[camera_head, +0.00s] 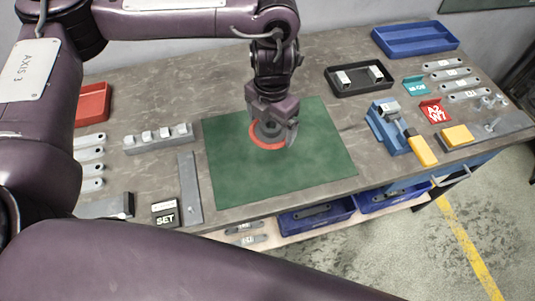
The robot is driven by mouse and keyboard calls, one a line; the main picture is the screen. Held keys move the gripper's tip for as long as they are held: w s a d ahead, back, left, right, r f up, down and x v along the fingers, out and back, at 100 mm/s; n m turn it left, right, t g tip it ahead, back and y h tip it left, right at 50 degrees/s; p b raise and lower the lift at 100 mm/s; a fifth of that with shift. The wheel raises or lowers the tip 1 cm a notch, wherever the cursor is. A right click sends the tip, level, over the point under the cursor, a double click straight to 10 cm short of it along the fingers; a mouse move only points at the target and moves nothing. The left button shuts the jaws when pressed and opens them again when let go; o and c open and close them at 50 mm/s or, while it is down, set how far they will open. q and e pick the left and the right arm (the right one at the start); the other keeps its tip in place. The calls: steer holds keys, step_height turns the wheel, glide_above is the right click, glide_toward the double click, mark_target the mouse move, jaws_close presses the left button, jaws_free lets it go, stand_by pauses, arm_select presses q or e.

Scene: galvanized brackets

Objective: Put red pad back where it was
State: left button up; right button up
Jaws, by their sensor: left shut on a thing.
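The red pad (257,142) shows as a round orange-red rim at the middle of the green mat (310,170). My left gripper (271,130) points down over the mat and is shut on the pad. The gripper's fingers and a dark grey part cover most of the pad's middle. I cannot tell whether the pad touches the mat or is just above it. My right gripper is not in view.
Left of the mat are a grey block with pegs (158,139), a flat grey bar (189,188) and a red bin (93,103). To the right are a black tray (345,91), a blue vise-like fixture (388,132), a red card (435,112) and a blue tray (415,40).

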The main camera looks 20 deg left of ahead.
arm_select(q)
glide_above(269, 161)
step_height(269, 161, down, 10)
steer(key=shift+s+r+b, duration=0.15)
steer(key=shift+r+b, duration=0.1)
steer(key=shift+b, duration=0.15)
steer(key=shift+d+f, duration=0.1)
steer(key=shift+f, duration=0.5)
step_height(269, 161, down, 2)
steer(key=shift+f+b, duration=0.25)
steer(key=shift+b, duration=0.15)
steer(key=shift+f, duration=0.45)
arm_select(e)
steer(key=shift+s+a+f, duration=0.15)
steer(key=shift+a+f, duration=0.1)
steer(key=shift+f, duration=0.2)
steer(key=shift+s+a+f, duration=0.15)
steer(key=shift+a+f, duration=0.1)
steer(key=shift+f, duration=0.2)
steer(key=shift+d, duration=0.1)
arm_select(q)
steer(key=shift+f, duration=0.2)
steer(key=o, duration=0.6)
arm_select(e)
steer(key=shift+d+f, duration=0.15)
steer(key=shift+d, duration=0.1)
arm_select(q)
steer(key=shift+r, duration=0.15)
